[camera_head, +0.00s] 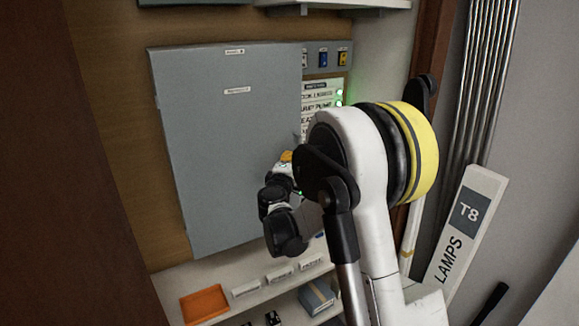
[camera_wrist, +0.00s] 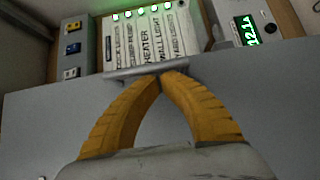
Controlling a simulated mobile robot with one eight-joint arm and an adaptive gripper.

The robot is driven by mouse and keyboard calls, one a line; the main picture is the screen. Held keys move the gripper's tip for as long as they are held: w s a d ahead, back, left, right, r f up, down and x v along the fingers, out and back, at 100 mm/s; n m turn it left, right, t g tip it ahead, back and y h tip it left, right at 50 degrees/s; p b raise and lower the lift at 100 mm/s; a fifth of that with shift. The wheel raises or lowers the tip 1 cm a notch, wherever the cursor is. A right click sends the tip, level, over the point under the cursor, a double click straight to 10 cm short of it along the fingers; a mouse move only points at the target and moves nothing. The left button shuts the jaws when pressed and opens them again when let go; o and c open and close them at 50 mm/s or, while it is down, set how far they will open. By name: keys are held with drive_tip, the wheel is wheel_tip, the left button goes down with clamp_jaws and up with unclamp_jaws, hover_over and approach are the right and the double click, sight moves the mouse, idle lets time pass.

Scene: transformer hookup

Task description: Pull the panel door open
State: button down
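The grey panel door (camera_head: 232,140) covers much of the wall cabinet in the head view. Beyond its right edge, labelled rows and green lights show. In the wrist view the door (camera_wrist: 40,120) fills the lower part. A thin grey handle strip (camera_wrist: 120,74) stands at its edge. My gripper (camera_wrist: 161,74) has its two yellow fingers drawn together, tips at the strip. They look in contact with it, but I cannot tell whether anything is between them. In the head view my gripper (camera_head: 287,156) is at the door's right edge, partly hidden by my arm.
A label panel (camera_wrist: 150,38) and switches (camera_wrist: 72,48) lie beyond the door edge. Below the door, a shelf holds an orange tray (camera_head: 204,304) and small boxes (camera_head: 317,297). A lamp carton (camera_head: 455,235) and metal tubes (camera_head: 488,70) stand at the right.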

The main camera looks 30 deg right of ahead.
drive_tip(key=shift+w+d, duration=0.3)
drive_tip(key=shift+w, duration=0.1)
drive_tip(key=shift+s, duration=0.1)
